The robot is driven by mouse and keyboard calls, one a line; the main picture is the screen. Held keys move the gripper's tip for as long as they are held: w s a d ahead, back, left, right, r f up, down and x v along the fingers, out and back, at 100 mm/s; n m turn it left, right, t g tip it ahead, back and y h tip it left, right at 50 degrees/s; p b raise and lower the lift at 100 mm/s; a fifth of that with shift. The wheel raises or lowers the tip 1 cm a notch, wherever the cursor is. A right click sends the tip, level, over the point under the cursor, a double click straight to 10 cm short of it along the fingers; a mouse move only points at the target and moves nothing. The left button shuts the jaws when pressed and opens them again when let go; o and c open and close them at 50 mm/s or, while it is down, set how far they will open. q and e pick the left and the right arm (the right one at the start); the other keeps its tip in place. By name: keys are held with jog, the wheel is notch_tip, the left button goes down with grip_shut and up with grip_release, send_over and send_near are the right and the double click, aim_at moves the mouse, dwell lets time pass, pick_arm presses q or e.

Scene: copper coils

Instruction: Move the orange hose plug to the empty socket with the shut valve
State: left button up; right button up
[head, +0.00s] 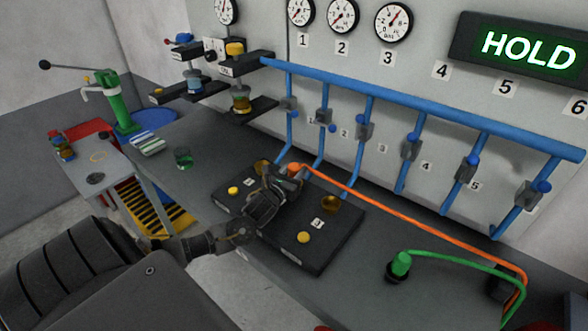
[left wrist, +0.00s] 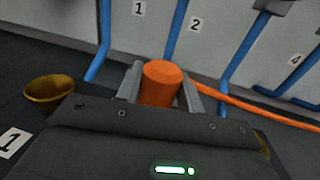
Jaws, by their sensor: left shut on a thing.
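My left gripper (head: 287,177) is shut on the orange hose plug (head: 294,168), above the dark bench. In the left wrist view the orange plug (left wrist: 160,84) stands between the two fingers (left wrist: 160,90). One brass cup-shaped socket (head: 262,165) is on the black plate marked 1; it shows in the left wrist view (left wrist: 50,88). Another brass socket (head: 331,204) is on the nearer plate. Both look empty. My gripper hides the space between them. A green hose plug (head: 400,263) stands upright in a dark base. Several valves (head: 365,131) have blue handles; I cannot tell which are shut.
The orange hose (head: 420,215) runs right across the bench, near the green hose (head: 460,257). Blue pipes (head: 400,180) line the wall behind. Yellow knobs (head: 303,237) stand on the plates. A green glass (head: 184,157) is at the left. A sign (head: 528,49) reads HOLD.

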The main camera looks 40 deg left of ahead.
pick_arm(q)
jog(key=shift+f, duration=0.15)
pick_arm(e)
jog(key=shift+d, duration=0.25)
pick_arm(q)
jog(key=shift+f, duration=0.1)
jog(key=o, duration=1.1)
jog(key=shift+f, duration=0.1)
jog(key=shift+c, duration=0.2)
pick_arm(e)
jog(key=shift+d+f, duration=0.1)
pick_arm(q)
jog(key=shift+r, duration=0.25)
jog(key=s, duration=0.4)
jog(key=s+d+b, duration=0.1)
jog(key=s, duration=0.3)
jog(key=s+d, duration=0.1)
jog(key=s, duration=0.3)
jog(key=shift+r+b, duration=0.1)
jog(key=shift+b, duration=0.3)
pick_arm(e)
jog(key=shift+a+f, duration=0.2)
jog(key=shift+f, duration=0.55)
jog(key=shift+d, duration=0.15)
